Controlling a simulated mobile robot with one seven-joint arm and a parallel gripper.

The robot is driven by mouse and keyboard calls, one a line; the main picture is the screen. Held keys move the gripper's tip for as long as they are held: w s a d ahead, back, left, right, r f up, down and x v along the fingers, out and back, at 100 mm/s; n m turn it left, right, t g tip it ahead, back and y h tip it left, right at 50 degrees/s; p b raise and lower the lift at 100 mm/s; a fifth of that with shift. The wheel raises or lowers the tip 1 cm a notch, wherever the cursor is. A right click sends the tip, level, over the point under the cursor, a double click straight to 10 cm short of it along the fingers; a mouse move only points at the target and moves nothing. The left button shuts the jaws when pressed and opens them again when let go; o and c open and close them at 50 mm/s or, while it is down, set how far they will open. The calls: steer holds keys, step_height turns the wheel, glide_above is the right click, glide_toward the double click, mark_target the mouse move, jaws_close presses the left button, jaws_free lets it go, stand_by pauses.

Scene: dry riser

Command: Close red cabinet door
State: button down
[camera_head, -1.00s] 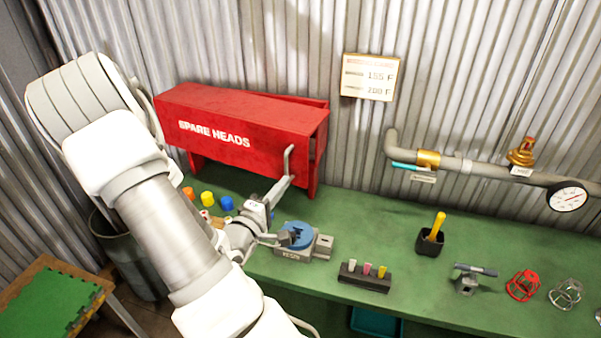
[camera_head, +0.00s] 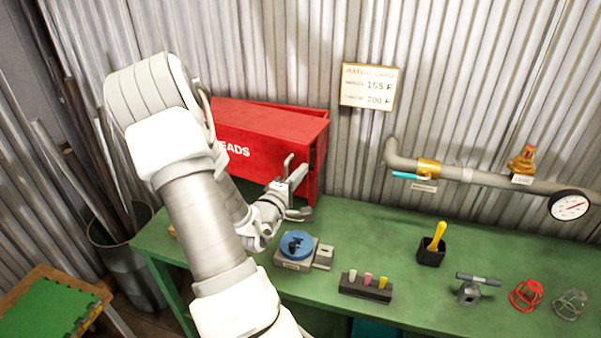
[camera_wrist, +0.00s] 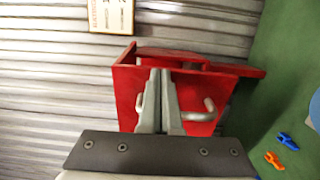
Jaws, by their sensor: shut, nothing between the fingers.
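The red cabinet (camera_head: 268,140) stands at the back left of the green bench, against the corrugated wall. Its lettered red panel juts out toward me at the top; my arm covers the left part of it and of the lettering. I cannot tell exactly how far the door stands open. My gripper (camera_head: 298,174) is shut and empty, in front of the cabinet's right end and below the lettered panel's level. In the wrist view the shut fingers (camera_wrist: 161,75) overlap the red cabinet (camera_wrist: 190,82); I cannot tell whether they touch it.
A grey block with a blue disc (camera_head: 297,243) sits on the bench just below my gripper. A rack of coloured pieces (camera_head: 365,287), a black cup with a yellow handle (camera_head: 432,248) and a wall pipe (camera_head: 460,168) are to the right.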

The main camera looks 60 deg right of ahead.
steer(key=d, duration=0.5)
steer(key=shift+w+b, duration=0.2)
steer(key=shift+b, duration=0.2)
